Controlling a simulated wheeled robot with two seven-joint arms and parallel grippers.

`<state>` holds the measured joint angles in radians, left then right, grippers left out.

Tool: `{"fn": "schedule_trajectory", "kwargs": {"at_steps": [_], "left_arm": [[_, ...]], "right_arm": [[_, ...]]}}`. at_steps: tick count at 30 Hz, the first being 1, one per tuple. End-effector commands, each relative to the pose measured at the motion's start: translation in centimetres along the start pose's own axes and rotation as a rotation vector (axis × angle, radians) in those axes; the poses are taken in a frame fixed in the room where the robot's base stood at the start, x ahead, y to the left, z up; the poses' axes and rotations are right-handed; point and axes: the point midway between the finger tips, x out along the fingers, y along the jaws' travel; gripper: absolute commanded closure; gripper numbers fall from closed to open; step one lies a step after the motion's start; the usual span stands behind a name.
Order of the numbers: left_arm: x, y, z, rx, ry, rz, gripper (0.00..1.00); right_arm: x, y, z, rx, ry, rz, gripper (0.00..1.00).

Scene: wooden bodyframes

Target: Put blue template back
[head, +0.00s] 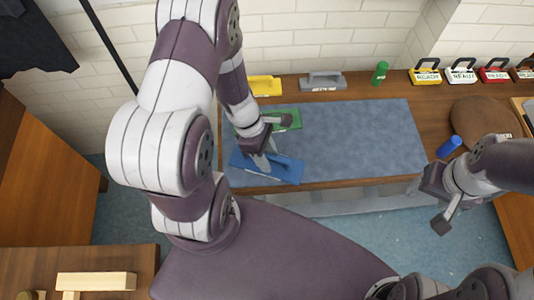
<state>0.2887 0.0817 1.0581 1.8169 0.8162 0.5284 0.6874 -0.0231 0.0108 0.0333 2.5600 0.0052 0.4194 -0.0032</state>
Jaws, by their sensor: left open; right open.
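The blue template (284,170) lies flat on the blue-grey mat (350,135) near the front left edge of the workbench. My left gripper (266,163) is open and points down at the template, over its left-middle part. I cannot tell whether its fingers touch the template. A green template (290,115) lies on the mat just behind, partly hidden by my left arm. My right gripper (440,210) is open and empty, off the bench's front edge at the right.
A yellow template (266,86) and a grey template (324,81) stand along the wall. Labelled boxes (462,75), a green cylinder (380,72) and a blue cylinder (449,147) are on the bench. Wood pieces (95,281) lie lower left. The mat's middle and right are clear.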

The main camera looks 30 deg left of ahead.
Motion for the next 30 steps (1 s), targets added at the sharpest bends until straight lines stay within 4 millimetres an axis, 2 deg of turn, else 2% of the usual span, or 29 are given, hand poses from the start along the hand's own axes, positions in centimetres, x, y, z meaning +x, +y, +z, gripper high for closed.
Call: {"fn": "schedule_trajectory", "kwargs": {"at_steps": [9, 12, 17, 20, 24, 27, 30], "left_arm": [[-8.0, 0.1, 0.1, -0.002, 0.000, 0.006, 0.53], [-10.0, 0.1, 0.0, -0.002, 0.001, 0.005, 0.53], [-11.8, -0.1, 0.2, 0.042, 0.015, 0.000, 0.53], [-12.9, -0.6, 1.3, 0.360, 0.116, -0.014, 0.53], [-14.4, -1.4, 3.7, 1.094, 0.324, -0.069, 0.53], [-15.2, -1.7, 5.2, 1.506, 0.431, -0.111, 0.53], [-15.5, -1.9, 6.1, 1.728, 0.487, -0.136, 0.53]], "right_arm": [[-1.5, 0.0, -0.2, 0.000, 0.000, 0.000, 0.38], [-1.7, 0.0, -0.2, 0.000, 0.000, 0.000, 0.38], [-1.8, 0.0, -0.2, 0.000, 0.000, 0.000, 0.38], [-1.8, 0.0, -0.2, 0.000, 0.000, 0.000, 0.38], [-1.7, 0.0, -0.2, 0.000, 0.000, 0.000, 0.38], [-1.7, 0.0, -0.2, 0.000, 0.000, 0.000, 0.38], [-1.7, 0.0, -0.2, 0.000, 0.000, 0.000, 0.38]]}}
